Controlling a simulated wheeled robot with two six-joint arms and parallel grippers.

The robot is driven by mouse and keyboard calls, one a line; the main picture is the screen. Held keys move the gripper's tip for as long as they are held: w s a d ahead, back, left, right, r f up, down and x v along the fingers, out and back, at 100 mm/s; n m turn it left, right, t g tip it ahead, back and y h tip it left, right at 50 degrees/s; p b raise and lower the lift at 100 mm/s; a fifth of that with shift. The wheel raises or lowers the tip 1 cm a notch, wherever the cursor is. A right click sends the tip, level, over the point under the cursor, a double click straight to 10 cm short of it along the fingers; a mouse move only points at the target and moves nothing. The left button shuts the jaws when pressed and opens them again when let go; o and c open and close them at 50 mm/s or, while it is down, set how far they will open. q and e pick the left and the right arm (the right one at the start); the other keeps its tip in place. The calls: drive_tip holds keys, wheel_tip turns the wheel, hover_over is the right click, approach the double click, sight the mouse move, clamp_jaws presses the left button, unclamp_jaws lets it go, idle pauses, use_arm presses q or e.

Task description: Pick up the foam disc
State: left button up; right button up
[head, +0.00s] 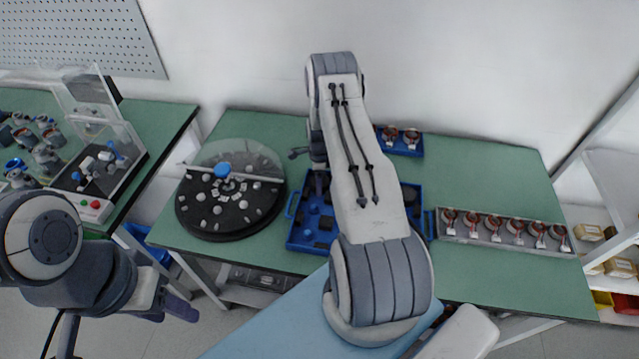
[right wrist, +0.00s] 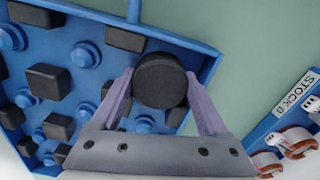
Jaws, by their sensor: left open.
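A round black foam disc (right wrist: 160,80) shows in the right wrist view, between the two purple fingertips of my right gripper (right wrist: 159,76). The fingertips lie close against its two sides; I cannot tell whether they grip it, or whether it is raised. It is over the blue tray (right wrist: 205,68), near the tray's wall. In the head view my right arm hides the disc and most of the right gripper, above the blue tray (head: 292,228). My left gripper (head: 172,306) is open at the lower left, in front of the tables and away from the tray.
The tray holds several black foam blocks (right wrist: 47,82) and blue round pegs (right wrist: 85,54). A round black turntable (head: 225,222) with small parts stands left of it. A grey tray (head: 490,235) of copper-wound parts lies right. A small blue bin (head: 405,150) stands behind.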

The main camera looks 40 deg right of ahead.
drive_tip(key=shift+r, duration=0.1)
drive_tip(key=shift+r+b, duration=0.5)
drive_tip(key=shift+r, duration=0.05)
wheel_tip(320, 180, up, 2)
drive_tip(key=shift+w+r+b, duration=0.1)
drive_tip(key=shift+b, duration=0.5)
drive_tip(key=s+d+r+b, duration=0.3)
drive_tip(key=d+r+b, duration=0.2)
drive_tip(key=d, duration=0.6)
drive_tip(key=shift+d+r, duration=0.15)
drive_tip(key=shift+r, duration=1.15)
drive_tip(key=shift+s, duration=0.1)
